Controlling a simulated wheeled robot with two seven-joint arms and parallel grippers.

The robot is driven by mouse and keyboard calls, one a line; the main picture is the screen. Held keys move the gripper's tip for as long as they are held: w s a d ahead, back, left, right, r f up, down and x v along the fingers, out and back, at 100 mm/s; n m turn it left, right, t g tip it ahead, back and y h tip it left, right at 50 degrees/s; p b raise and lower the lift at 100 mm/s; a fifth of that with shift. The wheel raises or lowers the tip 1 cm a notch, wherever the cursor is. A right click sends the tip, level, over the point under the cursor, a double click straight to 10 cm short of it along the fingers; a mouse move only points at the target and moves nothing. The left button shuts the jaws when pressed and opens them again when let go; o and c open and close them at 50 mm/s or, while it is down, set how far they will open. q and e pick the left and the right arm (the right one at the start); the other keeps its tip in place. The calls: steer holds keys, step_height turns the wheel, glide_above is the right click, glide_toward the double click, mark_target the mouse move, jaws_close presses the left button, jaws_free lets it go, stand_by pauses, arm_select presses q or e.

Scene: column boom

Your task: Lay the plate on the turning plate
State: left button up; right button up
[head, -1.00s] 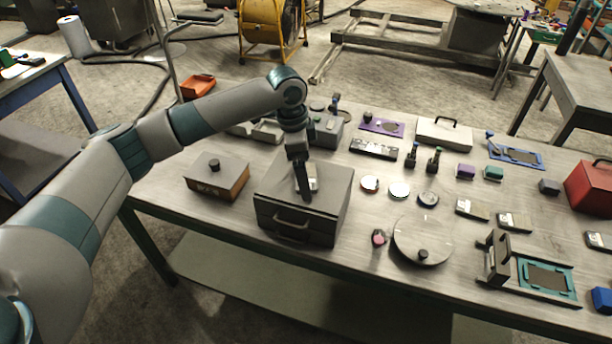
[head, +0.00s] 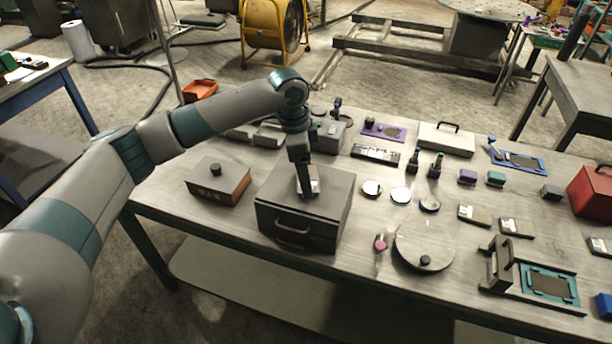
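The turning plate (head: 424,241) seems to be the round grey disc with a dark knob (head: 425,262) near the table's front edge, right of centre. My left gripper (head: 308,192) points down over the lid of a dark grey box with a front handle (head: 283,206). A small pale plate-like piece with a dark mark (head: 314,182) shows beside the fingers at the lid. I cannot tell whether the fingers touch or hold it, or whether they are open. Similar pale pieces (head: 474,214) (head: 515,227) lie right of the disc. My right gripper is out of view.
A brown box with a knob (head: 220,181) stands left of the grey box. Small round discs (head: 400,194) and a pink-ended item (head: 380,243) lie near the turning plate. A teal-framed fixture (head: 549,285) stands to its right, a red box (head: 592,192) at the far right.

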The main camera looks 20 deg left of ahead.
arm_select(q)
steer(key=shift+r, duration=0.45)
step_height(320, 180, up, 2)
steer(key=shift+r+b, duration=0.15)
steer(key=shift+b, duration=0.75)
steer(key=d+r+b, duration=0.4)
steer(key=d+r, duration=0.3)
steer(key=d, duration=0.4)
steer(key=shift+w+d+r, duration=0.15)
steer(key=shift+w+d, duration=0.2)
steer(key=shift+w, duration=0.05)
steer(key=shift+a, duration=0.15)
steer(key=s+a+f+n, duration=0.2)
steer(key=s+a+n, duration=0.4)
steer(key=s+n, duration=0.1)
steer(key=s+a+f+n+t+y, duration=0.1)
steer(key=s+a+f+n, duration=0.2)
steer(key=s+a+n, duration=0.3)
steer(key=s+n, duration=0.1)
steer(key=s, duration=0.2)
steer(key=shift+s+f+y, duration=0.25)
steer(key=shift+y, duration=0.05)
